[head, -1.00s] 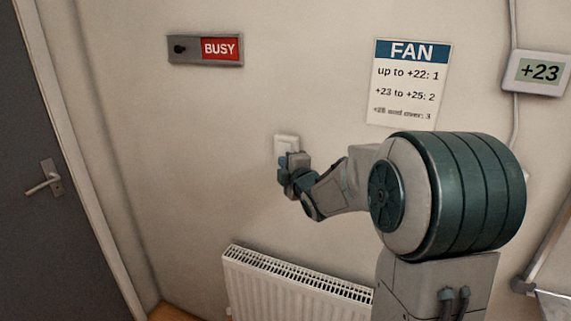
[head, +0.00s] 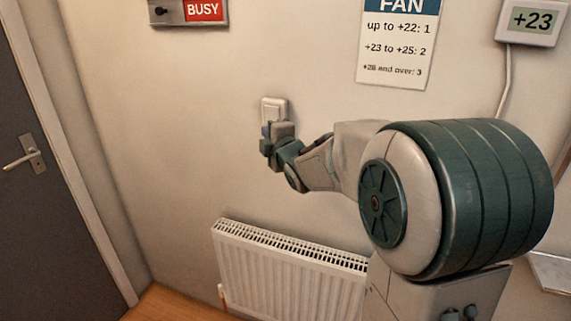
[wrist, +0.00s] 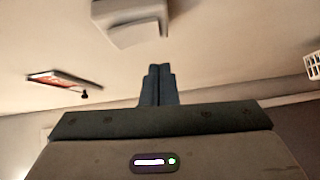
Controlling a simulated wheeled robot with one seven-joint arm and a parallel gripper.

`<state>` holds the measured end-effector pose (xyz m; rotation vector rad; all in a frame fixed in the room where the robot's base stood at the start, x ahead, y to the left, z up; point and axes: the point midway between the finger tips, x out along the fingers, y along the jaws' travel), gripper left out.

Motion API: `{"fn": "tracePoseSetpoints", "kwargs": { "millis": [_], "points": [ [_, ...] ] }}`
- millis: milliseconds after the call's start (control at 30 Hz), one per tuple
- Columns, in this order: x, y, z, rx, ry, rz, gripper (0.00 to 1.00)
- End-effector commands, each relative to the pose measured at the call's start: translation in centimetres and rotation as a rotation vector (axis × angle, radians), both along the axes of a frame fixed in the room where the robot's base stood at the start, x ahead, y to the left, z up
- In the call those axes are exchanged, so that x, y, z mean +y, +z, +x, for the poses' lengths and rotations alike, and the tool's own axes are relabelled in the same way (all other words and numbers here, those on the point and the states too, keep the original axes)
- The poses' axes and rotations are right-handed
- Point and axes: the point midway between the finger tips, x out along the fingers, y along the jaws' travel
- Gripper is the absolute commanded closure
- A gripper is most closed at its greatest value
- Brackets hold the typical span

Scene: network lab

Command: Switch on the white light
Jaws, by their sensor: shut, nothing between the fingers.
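A white wall switch (head: 273,108) with a single visible rocker plate is on the beige wall, above the radiator. In the wrist view the switch (wrist: 128,20) is at the top, ahead and slightly left of the fingertips. My gripper (head: 268,138) is at the wall side of my outstretched arm, just below the switch in the head view and covering its lower edge. Its fingers (wrist: 158,72) are shut together and empty. A gap shows between the fingertips and the switch in the wrist view. No lamp is in view.
A BUSY sign (head: 188,11) with a dark knob is at the upper left. A FAN notice (head: 398,45) and a +23 display (head: 531,21) are at the right. A white radiator (head: 290,270) stands below the switch. A grey door (head: 40,200) is at the left.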

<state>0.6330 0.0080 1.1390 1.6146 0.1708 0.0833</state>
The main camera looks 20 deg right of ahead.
Motion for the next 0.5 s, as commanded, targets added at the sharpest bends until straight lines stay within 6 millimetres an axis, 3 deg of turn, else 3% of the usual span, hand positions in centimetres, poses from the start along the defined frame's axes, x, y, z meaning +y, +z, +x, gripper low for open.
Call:
{"fn": "tracePoseSetpoints", "kwargs": {
  "millis": [33,500],
  "points": [
    [0.5,-0.7,-0.5,-0.002,0.001,-0.001,1.00],
    [-1.7,-0.8,-8.4,-0.002,-0.012,-0.001,1.00]
  ]
}}
